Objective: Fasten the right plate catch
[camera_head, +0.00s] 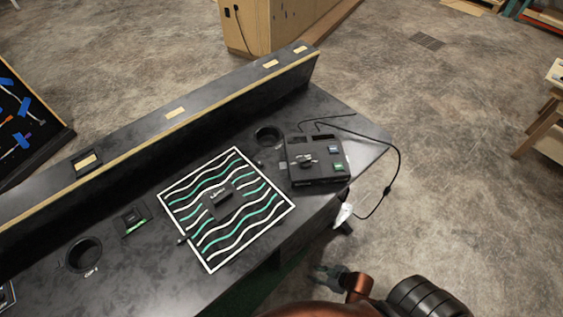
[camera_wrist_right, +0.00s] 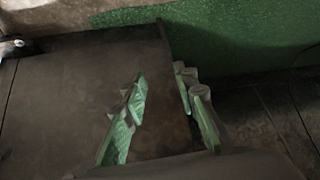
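A dark console box (camera_head: 318,172) with small coloured labels stands near the right end of the black table. A framed panel with white and green wavy lines (camera_head: 209,248) lies left of it, with a small black block (camera_head: 234,205) at its middle. The catch on the right of the plate is too small to make out. My right gripper (camera_head: 330,272) is beyond the table's front edge, low and away from the console. In the right wrist view its green-padded fingers (camera_wrist_right: 165,95) are apart with nothing between them. My left gripper is in neither view.
A black cable (camera_head: 399,165) loops off the table's right end past a white piece (camera_head: 343,214) at the edge. A long raised ledge (camera_head: 150,125) runs along the back. Round holes (camera_head: 268,135) open in the tabletop.

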